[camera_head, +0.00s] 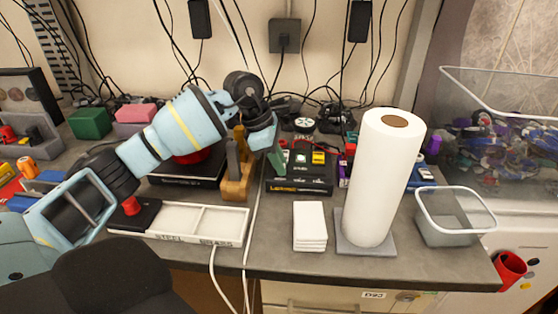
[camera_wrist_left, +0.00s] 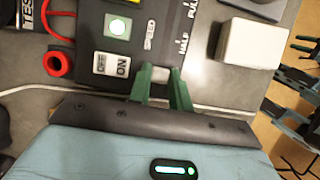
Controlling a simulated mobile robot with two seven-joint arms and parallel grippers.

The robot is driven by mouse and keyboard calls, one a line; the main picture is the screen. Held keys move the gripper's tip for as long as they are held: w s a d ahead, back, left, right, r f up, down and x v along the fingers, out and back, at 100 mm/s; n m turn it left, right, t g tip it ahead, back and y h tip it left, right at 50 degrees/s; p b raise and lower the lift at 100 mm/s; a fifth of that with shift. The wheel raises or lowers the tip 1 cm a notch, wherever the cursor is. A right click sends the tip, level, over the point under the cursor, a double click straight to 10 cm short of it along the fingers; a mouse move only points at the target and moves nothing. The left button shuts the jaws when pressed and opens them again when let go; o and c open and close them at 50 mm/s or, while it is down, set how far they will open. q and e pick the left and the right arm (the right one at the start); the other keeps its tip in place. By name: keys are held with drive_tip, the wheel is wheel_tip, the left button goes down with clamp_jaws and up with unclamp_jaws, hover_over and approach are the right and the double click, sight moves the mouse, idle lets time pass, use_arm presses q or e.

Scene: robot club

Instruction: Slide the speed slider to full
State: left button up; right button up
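The black control box (camera_head: 300,186) stands on the bench, in the middle of the head view. In the left wrist view its panel (camera_wrist_left: 118,50) has a lit green button, an OFF/ON switch and a SPEED scale marked HALF and FULL. The grey speed slider knob (camera_wrist_left: 160,72) is at the low end, below the HALF mark. My left gripper (camera_head: 278,158) reaches down to the box. Its green fingers (camera_wrist_left: 161,80) are on either side of the knob, which fills the gap between their tips. My right gripper is not in view.
A stack of white tiles (camera_head: 310,226) lies in front of the box, a paper roll (camera_head: 375,180) to its right. A white divided tray (camera_head: 214,222) is at the front left. A wooden stand (camera_head: 236,185) is close on the box's left. Cables hang behind.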

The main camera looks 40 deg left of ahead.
sight(321, 175)
use_arm(q)
clamp_jaws()
drive_tip(key=w+d, duration=0.1)
drive_tip(key=d, duration=0.1)
drive_tip(key=w+d, duration=0.2)
drive_tip(key=d, duration=0.1)
drive_tip(key=w+d, duration=0.1)
drive_tip(key=d, duration=0.1)
drive_tip(key=shift+w+d, duration=0.3)
drive_tip(key=shift+w, duration=0.05)
drive_tip(key=o, duration=0.7)
unclamp_jaws()
drive_tip(key=shift+o, duration=0.2)
drive_tip(key=shift+r, duration=0.1)
drive_tip(key=v, duration=0.7)
drive_tip(key=shift+a+r, duration=0.15)
drive_tip(key=shift+r, duration=0.1)
